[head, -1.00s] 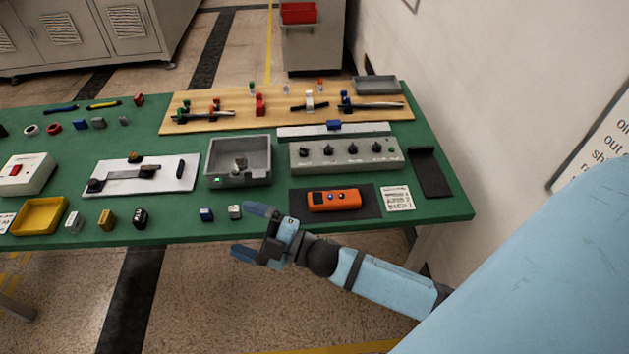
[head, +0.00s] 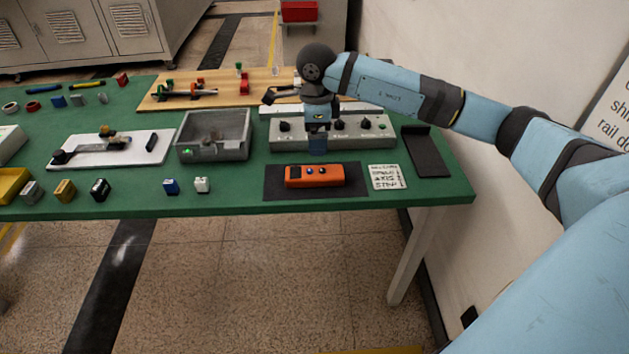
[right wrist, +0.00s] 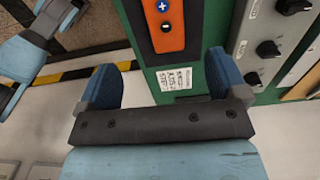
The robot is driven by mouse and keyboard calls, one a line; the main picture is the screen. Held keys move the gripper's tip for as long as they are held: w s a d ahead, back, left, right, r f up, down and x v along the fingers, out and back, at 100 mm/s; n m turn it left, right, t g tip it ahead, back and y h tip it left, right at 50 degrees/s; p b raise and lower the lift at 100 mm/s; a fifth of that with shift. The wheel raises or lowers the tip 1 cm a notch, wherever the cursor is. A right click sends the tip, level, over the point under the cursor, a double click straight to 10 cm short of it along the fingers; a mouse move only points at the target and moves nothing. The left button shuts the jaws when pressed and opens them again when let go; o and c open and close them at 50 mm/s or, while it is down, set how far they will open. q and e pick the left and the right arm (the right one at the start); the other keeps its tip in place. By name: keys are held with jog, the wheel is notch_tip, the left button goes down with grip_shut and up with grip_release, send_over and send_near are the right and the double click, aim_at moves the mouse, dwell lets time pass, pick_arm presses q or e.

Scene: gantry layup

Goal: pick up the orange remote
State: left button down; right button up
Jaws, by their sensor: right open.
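The orange remote (head: 330,178) lies flat on a dark mat (head: 275,188) near the table's front edge. It has dark and blue buttons on top. In the right wrist view, part of the remote (right wrist: 177,38) shows beyond the fingers, cut off by the top edge. My right gripper (head: 318,148) points down above the table, just behind the remote in the head view. In the right wrist view its two blue fingers (right wrist: 165,80) are spread apart with nothing between them. My left gripper is in neither view.
A grey box with knobs (head: 357,131) stands directly behind the remote. A printed card (head: 386,177) and a black tray (head: 425,155) lie to its right. A grey open bin (head: 213,152) and small blocks (head: 171,186) are to its left. Bare green table surrounds the mat.

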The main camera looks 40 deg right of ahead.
send_over(315, 171)
jog(key=f, duration=0.5)
jog(key=s+f, duration=0.1)
jog(key=f, duration=0.1)
jog(key=shift+a+f, duration=0.15)
jog(key=shift+a, duration=0.05)
jog(key=f, duration=0.3)
jog(key=w+f+b, duration=0.1)
jog(key=f, duration=0.1)
jog(key=shift+d+f, duration=0.1)
jog(key=shift+f, duration=0.25)
jog(key=c, duration=1.2)
jog(key=shift+r, duration=0.1)
jog(key=shift+c, duration=0.2)
